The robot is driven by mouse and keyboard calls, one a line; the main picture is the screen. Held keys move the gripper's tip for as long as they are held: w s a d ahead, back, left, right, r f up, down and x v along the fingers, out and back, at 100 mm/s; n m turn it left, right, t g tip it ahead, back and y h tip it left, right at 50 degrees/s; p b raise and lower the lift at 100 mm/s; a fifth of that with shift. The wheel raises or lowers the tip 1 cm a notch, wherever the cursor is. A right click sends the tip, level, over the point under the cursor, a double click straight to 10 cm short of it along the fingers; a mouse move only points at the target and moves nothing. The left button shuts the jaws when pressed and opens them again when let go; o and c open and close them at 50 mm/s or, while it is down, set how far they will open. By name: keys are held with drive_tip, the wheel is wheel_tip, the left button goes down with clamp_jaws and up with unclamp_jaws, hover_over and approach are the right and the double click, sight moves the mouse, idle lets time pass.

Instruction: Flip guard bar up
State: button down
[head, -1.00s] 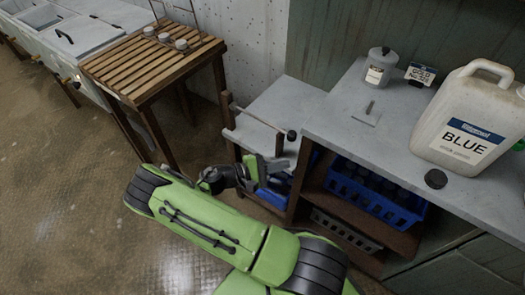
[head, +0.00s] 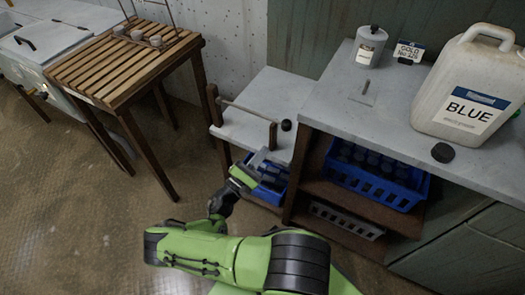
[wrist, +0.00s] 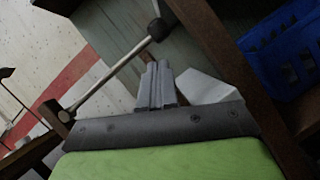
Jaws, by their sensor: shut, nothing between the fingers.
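The guard bar (head: 244,109) is a thin pale rod running across the front of a small grey-topped rack, between two wooden posts, with a black knob (head: 286,125) at its right end. In the wrist view the bar (wrist: 112,72) runs diagonally to the black knob (wrist: 158,29). My gripper (head: 262,156) is in front of and below the rack's top, near the right post (head: 272,136). In the wrist view my gripper's fingers (wrist: 157,82) are together and empty, below the knob and apart from the bar.
A blue crate (head: 268,188) stands under the rack top, close to my gripper. A shelf unit on the right holds another blue crate (head: 408,196) and a grey basket (head: 345,223). A white BLUE jug (head: 440,110) stands on the counter. A slatted table (head: 85,73) is at left.

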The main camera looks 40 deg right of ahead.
drive_tip(key=x, duration=0.7)
drive_tip(key=shift+b, duration=0.3)
drive_tip(key=shift+r, duration=0.15)
